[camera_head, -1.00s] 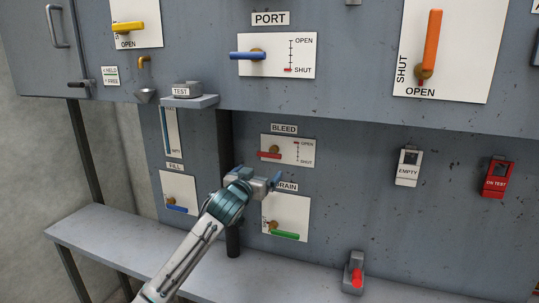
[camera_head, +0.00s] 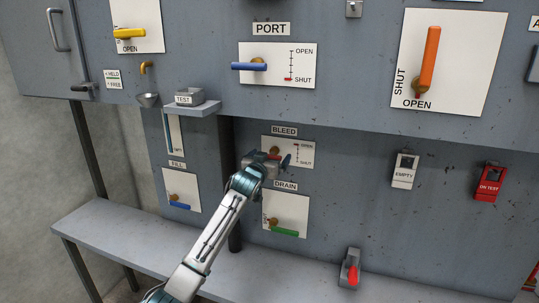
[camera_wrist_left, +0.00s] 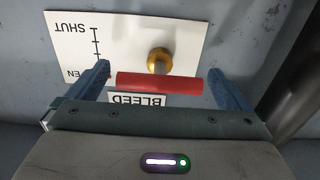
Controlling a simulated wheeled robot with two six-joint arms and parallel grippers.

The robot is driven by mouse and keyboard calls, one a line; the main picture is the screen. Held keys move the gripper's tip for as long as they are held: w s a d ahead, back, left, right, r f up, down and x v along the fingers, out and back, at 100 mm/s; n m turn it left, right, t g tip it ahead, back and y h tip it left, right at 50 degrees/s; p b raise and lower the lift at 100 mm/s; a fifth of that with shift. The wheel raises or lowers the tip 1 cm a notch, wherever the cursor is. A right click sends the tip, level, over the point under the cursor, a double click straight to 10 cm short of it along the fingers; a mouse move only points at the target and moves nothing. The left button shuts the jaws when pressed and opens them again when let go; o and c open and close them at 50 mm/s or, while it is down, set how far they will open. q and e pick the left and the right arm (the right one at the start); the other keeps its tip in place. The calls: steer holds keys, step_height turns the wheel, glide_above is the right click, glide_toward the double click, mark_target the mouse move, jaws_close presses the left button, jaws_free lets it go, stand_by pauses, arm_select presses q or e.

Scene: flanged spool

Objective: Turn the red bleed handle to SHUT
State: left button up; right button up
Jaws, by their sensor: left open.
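The red bleed handle (camera_wrist_left: 160,83) lies across the wrist view, upside down there, beside its brass pivot (camera_wrist_left: 159,60) on the white BLEED plate (camera_wrist_left: 125,35). The plate's scale reads OPEN at the top and SHUT at the bottom in the head view. My left gripper (camera_wrist_left: 157,85) is open, with one blue finger off each end of the handle; I cannot tell whether either touches. In the head view, my left gripper (camera_head: 270,161) covers part of the BLEED plate (camera_head: 305,149), and only a little of the red handle shows. My right gripper is not in view.
Below is the DRAIN plate (camera_head: 299,206) with a green handle (camera_head: 285,232). The FILL plate (camera_head: 183,182) is to the left. A shelf with a TEST block (camera_head: 190,96) juts out above left. A dark post (camera_head: 235,238) stands behind my arm.

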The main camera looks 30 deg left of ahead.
arm_select(q)
steer(key=shift+c, duration=0.4)
steer(key=c, duration=0.7)
steer(key=shift+o, duration=0.2)
